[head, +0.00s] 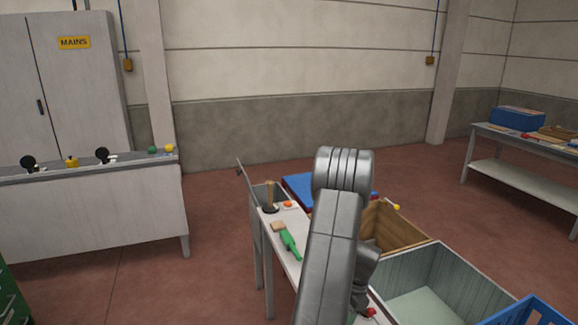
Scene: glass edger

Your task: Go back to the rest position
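My grey arm rises from the bottom centre of the head view, with its rounded elbow at the top. A darker part of it hangs down behind the forearm on the right side, over the narrow bench (284,262). My gripper's fingers cannot be made out; the arm hides that area. Whether anything is held does not show.
A wooden crate (402,238), a large grey-green bin (455,268) and a blue crate (525,315) stand right. Floor is open left of the bench (215,260).

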